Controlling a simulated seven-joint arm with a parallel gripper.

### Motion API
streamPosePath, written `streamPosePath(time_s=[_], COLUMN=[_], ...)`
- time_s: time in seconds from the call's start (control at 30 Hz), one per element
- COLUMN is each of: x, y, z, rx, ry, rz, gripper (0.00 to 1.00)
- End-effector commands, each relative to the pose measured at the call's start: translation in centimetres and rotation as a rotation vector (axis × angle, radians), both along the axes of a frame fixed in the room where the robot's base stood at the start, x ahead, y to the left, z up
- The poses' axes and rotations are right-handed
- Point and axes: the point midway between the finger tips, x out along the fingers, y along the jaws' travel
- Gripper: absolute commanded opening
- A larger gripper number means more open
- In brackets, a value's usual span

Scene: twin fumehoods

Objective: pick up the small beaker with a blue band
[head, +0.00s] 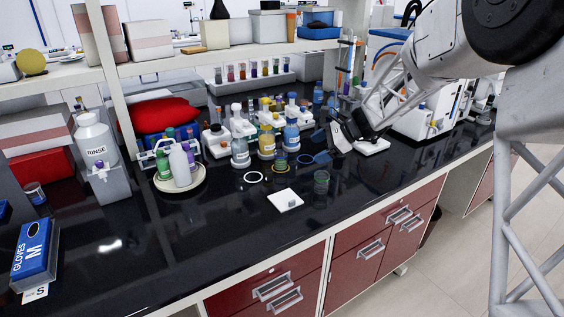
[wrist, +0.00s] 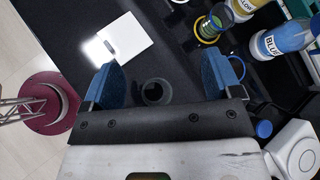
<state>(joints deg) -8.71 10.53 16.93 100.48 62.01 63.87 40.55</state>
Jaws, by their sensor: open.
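My gripper (head: 331,146) is open and empty above the black bench, its two blue fingers spread; both fingers show in the wrist view (wrist: 160,78). A small clear beaker (wrist: 157,92) stands below and between the fingers in the wrist view; it seems to be the green-rimmed one in the head view (head: 321,182). A blue ring, apparently the rim of the blue-banded beaker (wrist: 240,66), shows beside the right finger and is partly hidden by it. In the head view a blue rim (head: 304,159) shows just left of a finger.
A yellow-banded beaker (head: 280,161) stands close by, with bottles labelled in colours, such as the blue bottle (head: 291,137), behind it. A white square plate (head: 285,200) lies in front. The bench front is mostly clear.

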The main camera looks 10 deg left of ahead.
Motion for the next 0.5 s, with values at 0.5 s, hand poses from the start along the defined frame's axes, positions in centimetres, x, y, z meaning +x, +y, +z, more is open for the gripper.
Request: streamPosePath(time_s=[0.5], x=[10.0], y=[6.9], z=[-7.8], rx=[0.202], ry=[0.255], rz=[-0.182], gripper=[0.84])
